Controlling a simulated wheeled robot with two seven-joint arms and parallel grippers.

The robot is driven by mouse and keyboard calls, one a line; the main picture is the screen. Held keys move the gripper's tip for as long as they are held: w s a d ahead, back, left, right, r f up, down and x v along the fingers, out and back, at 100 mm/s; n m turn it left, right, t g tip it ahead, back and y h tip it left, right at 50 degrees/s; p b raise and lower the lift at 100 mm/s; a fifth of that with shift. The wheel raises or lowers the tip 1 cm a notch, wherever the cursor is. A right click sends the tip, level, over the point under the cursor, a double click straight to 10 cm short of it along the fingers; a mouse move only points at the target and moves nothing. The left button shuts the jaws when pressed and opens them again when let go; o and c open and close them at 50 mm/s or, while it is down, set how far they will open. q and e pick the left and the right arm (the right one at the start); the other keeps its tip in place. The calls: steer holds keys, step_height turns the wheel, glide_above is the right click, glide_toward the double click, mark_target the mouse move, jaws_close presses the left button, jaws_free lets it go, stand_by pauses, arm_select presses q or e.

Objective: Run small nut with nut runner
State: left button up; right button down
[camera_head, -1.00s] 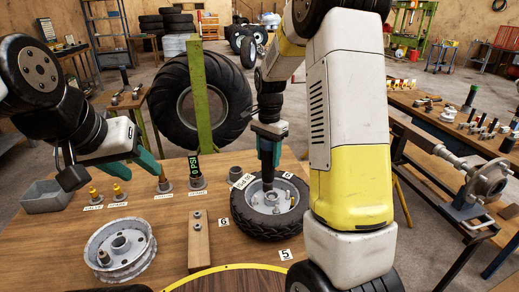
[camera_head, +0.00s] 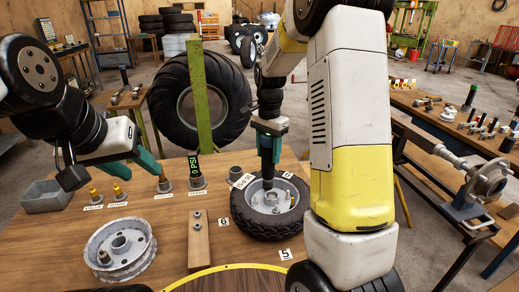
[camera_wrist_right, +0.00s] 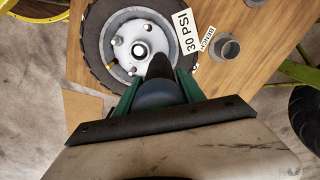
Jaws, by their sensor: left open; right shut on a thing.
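My right gripper (camera_head: 269,135) is shut on the nut runner (camera_head: 267,170), a dark upright cylinder. Its lower end is over the silver rim of the tyred wheel (camera_head: 244,221), beside the hub. In the right wrist view the nut runner (camera_wrist_right: 160,75) points from between the green fingers (camera_wrist_right: 158,100) towards the hub (camera_wrist_right: 141,50), which has several studs or nuts around it. The tool's tip hides the spot beneath it, so I cannot tell whether it touches a small nut. My left gripper (camera_head: 110,170) is open and empty above the left part of the table.
A bare rim (camera_head: 119,271) lies at the front left. A wooden block (camera_head: 198,250) with small metal pieces stands mid-table. A grey bin (camera_head: 45,204), brass fittings (camera_head: 117,190) and a PSI gauge tool (camera_head: 195,170) stand along the back. A 30 PSI card (camera_head: 243,181) is beside the tyre.

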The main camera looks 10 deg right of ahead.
mark_target(269, 143)
steer(key=shift+r, duration=1.6)
steer(key=shift+w, duration=0.1)
